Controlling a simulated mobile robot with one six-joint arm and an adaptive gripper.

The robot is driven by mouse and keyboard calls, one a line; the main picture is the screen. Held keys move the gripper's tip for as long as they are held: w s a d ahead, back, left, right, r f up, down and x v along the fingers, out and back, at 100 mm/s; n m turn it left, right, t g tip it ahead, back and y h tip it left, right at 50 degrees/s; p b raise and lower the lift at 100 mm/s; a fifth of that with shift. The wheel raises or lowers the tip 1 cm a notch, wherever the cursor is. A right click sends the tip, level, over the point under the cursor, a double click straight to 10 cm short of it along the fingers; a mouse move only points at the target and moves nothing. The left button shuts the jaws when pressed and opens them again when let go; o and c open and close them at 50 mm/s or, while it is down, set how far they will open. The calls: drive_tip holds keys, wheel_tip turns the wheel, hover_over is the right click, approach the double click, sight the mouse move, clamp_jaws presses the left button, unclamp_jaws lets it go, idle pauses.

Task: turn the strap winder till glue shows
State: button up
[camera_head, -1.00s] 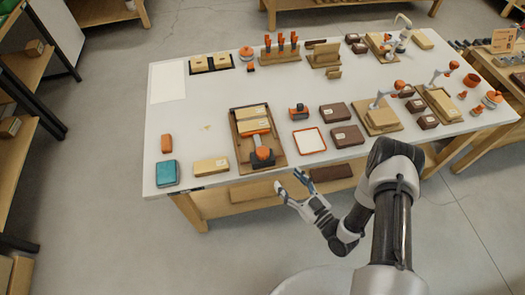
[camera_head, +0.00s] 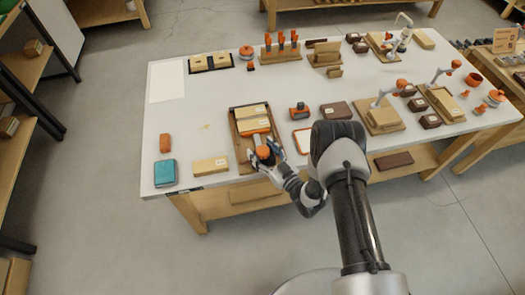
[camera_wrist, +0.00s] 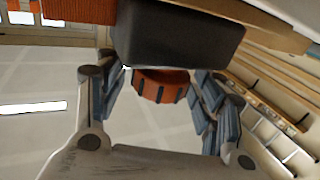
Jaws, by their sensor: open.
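The strap winder shows in the head view as an orange knob (camera_head: 263,152) at the near end of a wooden tray (camera_head: 232,150). An orange strap (camera_head: 254,124) lies across the light wooden blocks in the tray. My gripper (camera_head: 266,157) is at the knob, its fingers spread on either side. In the wrist view the ribbed orange knob (camera_wrist: 161,85) sits between the two open fingers of my gripper (camera_wrist: 158,95), below a dark block-shaped housing (camera_wrist: 178,38). Gaps show between fingers and knob there. No glue can be made out.
An orange-rimmed white tray (camera_head: 301,140) is on the right, partly behind my arm. The table's front edge is close below.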

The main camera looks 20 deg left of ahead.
drive_tip(key=c, duration=1.1)
drive_tip(key=shift+m+t+h, duration=0.3)
drive_tip(key=shift+t, duration=0.1)
drive_tip(key=m+t+h, duration=0.2)
drive_tip(key=t, duration=0.1)
drive_tip(key=shift+s+a+m+h, duration=0.1)
drive_tip(key=shift+m+h, duration=0.2)
drive_tip(key=shift+h, duration=0.1)
drive_tip(key=m+t+h+b, duration=0.1)
drive_tip(key=m+t+h, duration=0.1)
drive_tip(key=h, duration=0.1)
drive_tip(key=shift+a+m, duration=0.1)
drive_tip(key=shift+m, duration=0.2)
drive_tip(key=m+t+h+b, duration=0.1)
drive_tip(key=m+h+b, duration=0.1)
drive_tip(key=h, duration=0.2)
drive_tip(key=m+t+h+b, duration=0.1)
drive_tip(key=m+h+b, duration=0.1)
drive_tip(key=m+h, duration=0.1)
drive_tip(key=shift+f+h, duration=0.15)
drive_tip(key=shift+h, duration=0.35)
drive_tip(key=shift+d+m+h+b, duration=0.2)
drive_tip(key=shift+m+h+b, duration=0.75)
drive_tip(key=shift+h, duration=0.45)
